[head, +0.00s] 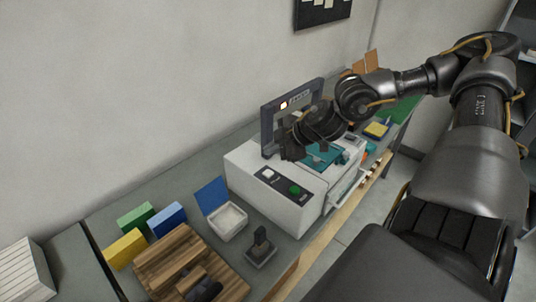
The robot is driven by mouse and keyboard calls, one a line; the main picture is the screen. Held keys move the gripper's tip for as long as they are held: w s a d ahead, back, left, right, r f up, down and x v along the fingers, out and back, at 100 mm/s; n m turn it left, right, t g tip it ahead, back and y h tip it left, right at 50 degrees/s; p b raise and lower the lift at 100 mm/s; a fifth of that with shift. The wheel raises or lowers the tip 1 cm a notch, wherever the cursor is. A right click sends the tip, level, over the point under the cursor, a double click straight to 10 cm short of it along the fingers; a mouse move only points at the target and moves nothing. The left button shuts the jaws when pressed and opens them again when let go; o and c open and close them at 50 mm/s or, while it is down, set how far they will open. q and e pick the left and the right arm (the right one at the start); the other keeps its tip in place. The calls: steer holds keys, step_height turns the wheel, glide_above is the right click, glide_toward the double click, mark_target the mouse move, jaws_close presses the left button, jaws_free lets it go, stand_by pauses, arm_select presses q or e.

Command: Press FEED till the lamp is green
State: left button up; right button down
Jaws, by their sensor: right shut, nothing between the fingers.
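The white machine (246,164) stands on the bench and has a dark control panel (281,183) on its near top edge. The panel carries a white button (267,174) and a green button (295,190); their labels are too small to read. A dark screen (267,128) stands behind, with a lit pale-yellow square (283,105) on it; I cannot tell if this is the lamp. My right gripper (289,152) is shut and empty, above the machine's top behind the panel, apart from both buttons. It hides part of the screen and machine. My left gripper is out of view.
Teal parts (322,157) lie on the machine's top.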

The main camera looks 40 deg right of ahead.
mark_target(272, 173)
step_height(272, 173, down, 5)
steer(key=b, duration=0.3)
steer(key=shift+f+b, duration=0.1)
steer(key=shift+b, duration=0.25)
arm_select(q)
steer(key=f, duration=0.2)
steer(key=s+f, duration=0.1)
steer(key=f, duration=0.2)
arm_select(e)
steer(key=shift+f, duration=0.25)
arm_select(q)
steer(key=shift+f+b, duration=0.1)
steer(key=shift+b, duration=0.2)
stand_by(0.5)
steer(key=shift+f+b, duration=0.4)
arm_select(e)
steer(key=shift+f, duration=0.4)
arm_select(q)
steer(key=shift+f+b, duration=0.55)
arm_select(e)
steer(key=shift+f, duration=0.55)
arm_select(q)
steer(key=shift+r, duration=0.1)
arm_select(e)
steer(key=shift+r, duration=0.1)
arm_select(q)
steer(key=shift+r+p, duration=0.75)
steer(key=shift+p, duration=0.1)
arm_select(e)
steer(key=shift+r, duration=0.9)
